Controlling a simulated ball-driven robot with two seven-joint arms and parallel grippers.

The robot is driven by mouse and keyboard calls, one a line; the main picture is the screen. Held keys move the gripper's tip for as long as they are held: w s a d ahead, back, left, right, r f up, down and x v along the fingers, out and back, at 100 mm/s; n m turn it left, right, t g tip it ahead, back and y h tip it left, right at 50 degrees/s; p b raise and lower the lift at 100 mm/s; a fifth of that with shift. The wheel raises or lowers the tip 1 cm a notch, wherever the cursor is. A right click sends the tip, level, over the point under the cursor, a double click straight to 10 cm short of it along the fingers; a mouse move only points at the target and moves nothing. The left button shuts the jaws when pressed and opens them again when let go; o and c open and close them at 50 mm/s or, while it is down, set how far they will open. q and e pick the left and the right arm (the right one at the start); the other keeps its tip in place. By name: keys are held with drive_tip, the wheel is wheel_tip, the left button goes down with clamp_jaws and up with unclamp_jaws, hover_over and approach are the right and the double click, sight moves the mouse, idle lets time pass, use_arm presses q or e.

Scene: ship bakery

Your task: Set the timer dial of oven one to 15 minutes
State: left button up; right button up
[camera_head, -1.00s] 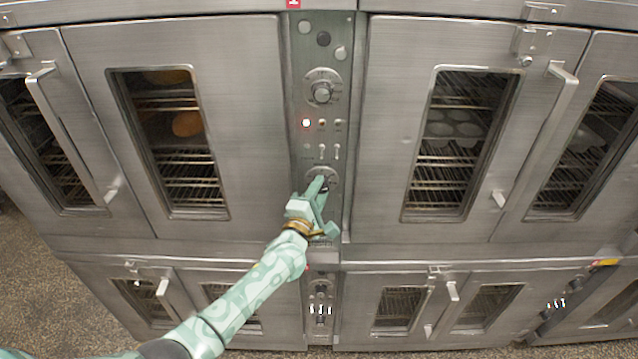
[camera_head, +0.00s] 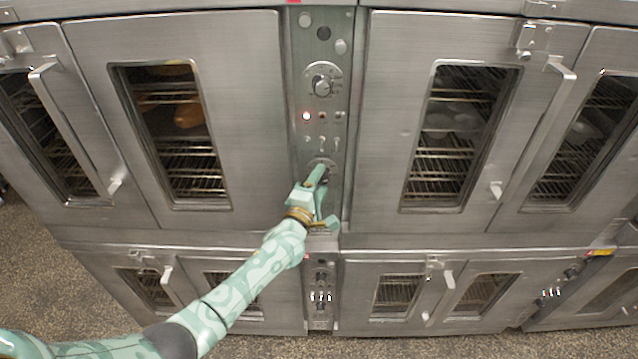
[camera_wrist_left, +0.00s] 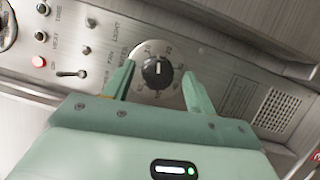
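The timer dial (camera_wrist_left: 157,72) is a black knob with a white pointer mark on a round silver plate with printed numbers. In the left wrist view the mark points roughly toward the top of the picture. In the head view the dial's plate (camera_head: 327,164) is partly hidden by my left gripper (camera_head: 322,182). In the left wrist view my left gripper (camera_wrist_left: 159,70) is open, with one finger on each side of the knob and gaps between fingers and knob. I cannot tell whether the fingertips reach past the knob's face. My right gripper is not in view.
The control panel carries an upper dial (camera_head: 322,85), a lit indicator (camera_head: 306,116) and small toggle switches, one of them a lever switch (camera_wrist_left: 72,73). Steel oven doors with a left handle (camera_head: 75,130) and right handle (camera_head: 530,130) flank the panel. A vent grille (camera_wrist_left: 277,108) lies below the dial.

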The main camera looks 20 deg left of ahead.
use_arm(q)
drive_tip(key=shift+s, duration=0.1)
drive_tip(key=shift+s, duration=0.35)
drive_tip(key=s+a+f, duration=0.1)
drive_tip(key=s, duration=1.4)
drive_tip(key=shift+s+a+p, duration=0.2)
drive_tip(key=shift+a+p, duration=0.15)
drive_tip(key=s+a+f+m+g+b, duration=0.1)
drive_tip(key=s+f+m+g+b, duration=0.25)
drive_tip(key=f, duration=0.75)
drive_tip(key=s+f+m+g, duration=0.2)
drive_tip(key=s+f+m, duration=0.4)
drive_tip(key=f, duration=0.5)
drive_tip(key=s+a+f+m+g+b, duration=0.1)
drive_tip(key=s+f+m+g+b, duration=0.15)
drive_tip(key=f+m, duration=0.6)
drive_tip(key=s+a+f+m+g+y+b, duration=0.2)
drive_tip(key=s+f+g+b, duration=0.7)
drive_tip(key=s+f, duration=2.1)
drive_tip(key=s+a+m+b, duration=0.1)
drive_tip(key=b, duration=0.3)
drive_tip(key=shift+a+f+m+g, duration=0.15)
drive_tip(key=shift+f+m+g, duration=0.15)
drive_tip(key=shift+g, duration=0.1)
